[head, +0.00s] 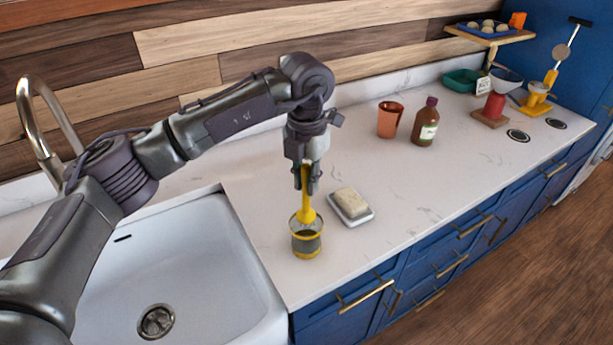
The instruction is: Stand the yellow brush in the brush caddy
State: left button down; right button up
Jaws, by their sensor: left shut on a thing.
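The yellow brush (306,206) hangs upright below my left gripper (307,180), which is shut on its upper part. The brush caddy (306,243) is a small round cup with a dark band and yellow at its rim and base. It stands on the white counter just right of the sink. The wider lower end of the brush overlaps the caddy's mouth in the head view. I cannot tell how far it is inside. My right gripper is not in view.
A soap bar (350,202) lies on a white dish (357,216) close right of the caddy. A copper cup (390,120) and brown bottle (425,123) stand farther back. The sink basin (180,265) is left; the counter's front edge is near.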

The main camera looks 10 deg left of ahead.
aim_at(306, 164)
pick_arm(q)
jog(key=shift+f+b, duration=1.75)
jog(key=shift+f, duration=0.75)
jog(key=c, duration=1)
grip_release()
notch_tip(306, 164, up, 12)
